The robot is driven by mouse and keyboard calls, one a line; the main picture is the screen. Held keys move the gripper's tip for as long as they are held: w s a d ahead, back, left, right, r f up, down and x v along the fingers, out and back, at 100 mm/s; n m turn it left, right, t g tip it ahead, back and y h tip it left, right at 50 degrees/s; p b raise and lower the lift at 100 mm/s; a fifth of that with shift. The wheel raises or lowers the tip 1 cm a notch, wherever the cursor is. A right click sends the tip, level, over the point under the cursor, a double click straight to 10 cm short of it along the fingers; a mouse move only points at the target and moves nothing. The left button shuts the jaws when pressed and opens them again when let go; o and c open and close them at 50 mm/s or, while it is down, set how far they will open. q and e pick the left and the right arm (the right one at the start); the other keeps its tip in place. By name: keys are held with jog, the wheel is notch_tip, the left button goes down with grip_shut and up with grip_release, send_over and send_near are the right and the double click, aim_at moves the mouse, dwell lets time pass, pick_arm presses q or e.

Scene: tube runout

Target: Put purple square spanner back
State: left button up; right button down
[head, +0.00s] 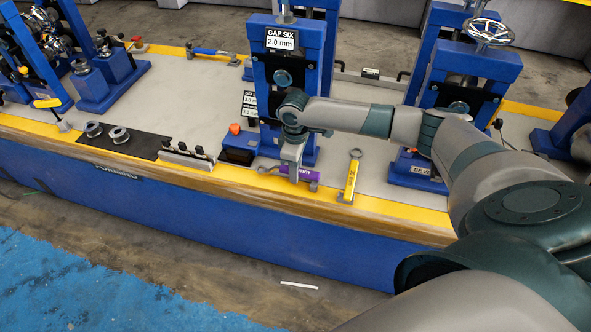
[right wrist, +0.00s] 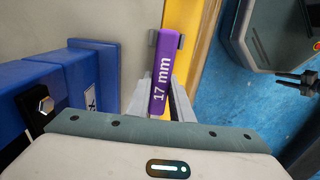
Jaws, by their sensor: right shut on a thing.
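The purple spanner (head: 308,174), marked 17 mm, is in my right gripper (head: 291,172) at the front of the bench. I cannot tell if the spanner touches the bench. A yellow spanner (head: 351,178) stands or lies just to the right, by the yellow front strip. My left gripper is not in view.
The blue stand labelled GAP SIX 2.0 mm (head: 281,40) rises just behind my right gripper. Another blue stand (head: 468,66) is to its right. A black mat (head: 140,145) with metal rings lies at left. The bench (head: 195,100) between them has clear room.

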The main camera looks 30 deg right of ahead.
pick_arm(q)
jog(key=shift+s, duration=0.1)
pick_arm(e)
jog(key=shift+f, duration=0.35)
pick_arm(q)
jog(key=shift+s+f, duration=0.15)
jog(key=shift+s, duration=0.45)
pick_arm(e)
jog(key=shift+f, duration=0.4)
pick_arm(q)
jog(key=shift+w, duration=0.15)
pick_arm(e)
jog(key=c, duration=1.7)
grip_release()
jog(key=shift+c, duration=0.2)
jog(key=shift+o, duration=1.3)
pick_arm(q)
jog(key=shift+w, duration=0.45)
pick_arm(e)
jog(key=o, duration=0.5)
jog(key=shift+c, duration=0.2)
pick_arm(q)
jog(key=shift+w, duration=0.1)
